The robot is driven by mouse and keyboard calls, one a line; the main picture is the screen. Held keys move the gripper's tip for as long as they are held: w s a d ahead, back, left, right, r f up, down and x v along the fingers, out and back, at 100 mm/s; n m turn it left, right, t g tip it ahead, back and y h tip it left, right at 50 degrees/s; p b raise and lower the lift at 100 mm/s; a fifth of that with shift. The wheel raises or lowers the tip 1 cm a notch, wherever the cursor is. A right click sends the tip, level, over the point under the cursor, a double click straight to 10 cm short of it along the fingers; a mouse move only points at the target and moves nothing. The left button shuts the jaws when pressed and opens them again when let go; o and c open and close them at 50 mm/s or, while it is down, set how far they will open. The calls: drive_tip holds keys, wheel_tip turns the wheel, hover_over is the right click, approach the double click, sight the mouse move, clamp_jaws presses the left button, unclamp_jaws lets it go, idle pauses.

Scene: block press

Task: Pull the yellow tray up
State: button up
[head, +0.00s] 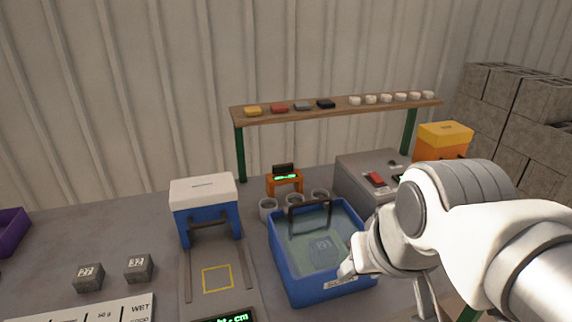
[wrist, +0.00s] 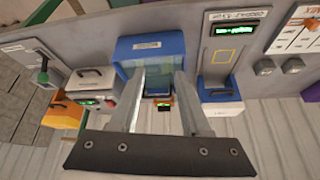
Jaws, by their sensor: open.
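No tray that is plainly yellow shows in either view. A blue tub (head: 322,288) of clear water stands at the middle right of the bench, with a dark handle (head: 309,199) rising at its far side. A numbered grey block (head: 322,248) lies under the water; what bears it is unclear. My gripper (head: 388,288) is at the tub's right front, partly hidden by my wrist. In the wrist view my gripper (wrist: 160,72) is open and empty, its fingers spread in front of the tub (wrist: 150,47).
A white-topped blue press (head: 205,205) stands left of the tub, with two grey blocks (head: 88,277) further left. A grey machine (head: 370,175) and an orange box with a yellow top (head: 444,136) stand right. A shelf (head: 335,109) with small pieces spans the back.

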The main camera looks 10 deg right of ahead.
drive_tip(key=w+r+m+g+p, duration=0.1)
drive_tip(key=w+r+m+p, duration=0.1)
drive_tip(key=w+r+m, duration=0.45)
drive_tip(key=m+g+p, duration=0.2)
drive_tip(key=m+p, duration=0.2)
drive_tip(key=m, duration=0.5)
hover_over(312, 201)
drive_tip(key=s, duration=0.4)
drive_tip(key=s+x, duration=0.1)
drive_tip(key=x, duration=1.9)
drive_tip(key=shift+w+d+f, duration=0.1)
drive_tip(key=shift+f, duration=0.15)
clamp_jaws()
